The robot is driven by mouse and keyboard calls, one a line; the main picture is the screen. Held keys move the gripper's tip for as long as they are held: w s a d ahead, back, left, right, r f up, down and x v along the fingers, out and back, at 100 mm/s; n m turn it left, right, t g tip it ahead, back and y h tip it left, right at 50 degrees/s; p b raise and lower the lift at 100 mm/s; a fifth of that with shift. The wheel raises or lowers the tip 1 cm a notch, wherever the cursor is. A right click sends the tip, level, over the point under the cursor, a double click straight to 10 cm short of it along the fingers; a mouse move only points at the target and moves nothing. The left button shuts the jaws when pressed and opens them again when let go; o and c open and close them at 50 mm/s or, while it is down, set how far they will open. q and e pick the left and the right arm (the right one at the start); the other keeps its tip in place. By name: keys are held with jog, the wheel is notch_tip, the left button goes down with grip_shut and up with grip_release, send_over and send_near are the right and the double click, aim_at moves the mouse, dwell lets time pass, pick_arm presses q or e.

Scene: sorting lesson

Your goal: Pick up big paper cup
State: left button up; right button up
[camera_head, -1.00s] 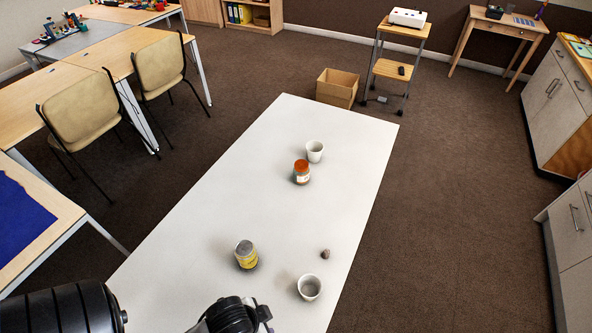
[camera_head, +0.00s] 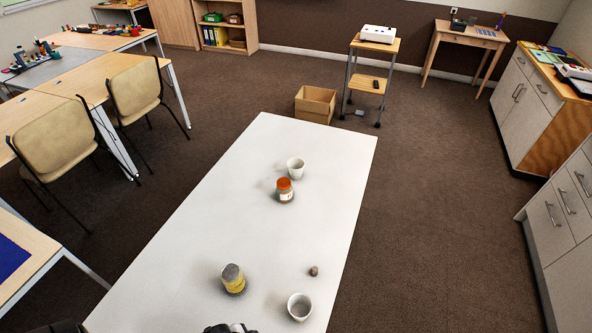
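Two white paper cups stand upright on the white table (camera_head: 215,200). One cup (camera_head: 296,167) is toward the far end, just behind an orange-lidded jar (camera_head: 284,190). The other cup (camera_head: 299,307) is at the near right and looks larger, but it is also closer; I cannot tell for certain which is the big one. Both cups look empty, and no gripper touches either. Only small dark parts of my own arm show at the bottom edge. The fingertips of both my grippers are outside the picture.
A yellow-labelled can (camera_head: 233,279) stands left of the near cup. A small brown lump (camera_head: 314,271) lies behind that cup. The middle of the table is clear. A cardboard box (camera_head: 315,104) and a small trolley (camera_head: 370,83) stand on the floor beyond the table.

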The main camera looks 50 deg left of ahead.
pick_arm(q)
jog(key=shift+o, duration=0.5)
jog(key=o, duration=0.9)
